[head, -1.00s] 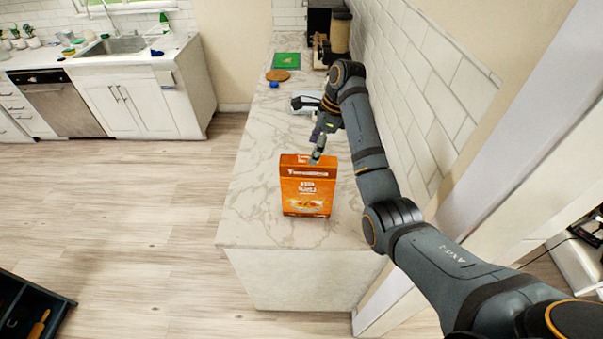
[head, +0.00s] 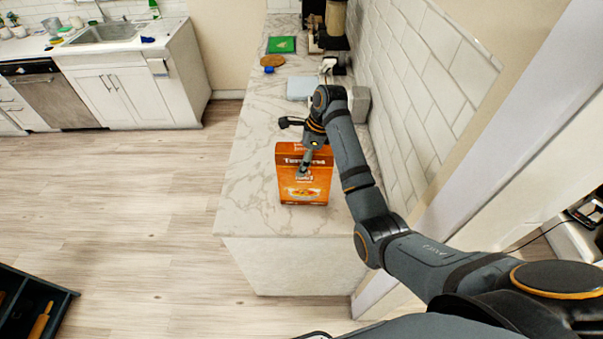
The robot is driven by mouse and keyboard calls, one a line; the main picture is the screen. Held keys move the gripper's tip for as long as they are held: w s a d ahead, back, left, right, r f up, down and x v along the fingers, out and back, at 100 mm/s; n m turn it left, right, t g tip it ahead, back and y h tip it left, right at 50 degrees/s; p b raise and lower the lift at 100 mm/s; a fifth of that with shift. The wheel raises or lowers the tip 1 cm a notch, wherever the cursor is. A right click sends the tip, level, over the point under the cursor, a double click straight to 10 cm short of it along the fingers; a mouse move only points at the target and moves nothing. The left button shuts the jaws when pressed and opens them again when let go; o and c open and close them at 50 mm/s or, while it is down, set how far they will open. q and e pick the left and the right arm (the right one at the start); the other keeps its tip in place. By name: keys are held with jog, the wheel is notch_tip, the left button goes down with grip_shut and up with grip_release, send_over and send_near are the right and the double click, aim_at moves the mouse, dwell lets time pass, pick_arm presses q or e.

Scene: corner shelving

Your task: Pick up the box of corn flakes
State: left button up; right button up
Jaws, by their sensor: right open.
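The orange box of corn flakes (head: 303,190) stands upright near the front end of the marble counter, its printed front towards me. My right gripper (head: 295,145) is open at the top of the box. One finger overlaps the upper front of the box and hides part of its print. The other, dark finger sticks out to the left, above and behind the box's top edge. I cannot tell whether either finger touches the box. My left gripper is out of view.
The marble counter (head: 250,185) is bare left of the box. Behind are a grey device (head: 301,87), a green board (head: 282,45), a round brown board (head: 272,60) and a small blue item (head: 268,70). A tiled wall (head: 420,90) closes the right side.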

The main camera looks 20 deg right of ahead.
jog(key=shift+w+a+f, duration=0.15)
jog(key=shift+w+f, duration=0.25)
jog(key=shift+s+r, duration=0.2)
jog(key=shift+s, duration=0.25)
jog(key=shift+w+f, duration=0.25)
jog(key=shift+f, duration=0.05)
jog(key=shift+s, duration=0.1)
jog(key=shift+c, duration=0.3)
jog(key=shift+c, duration=1.1)
grip_shut()
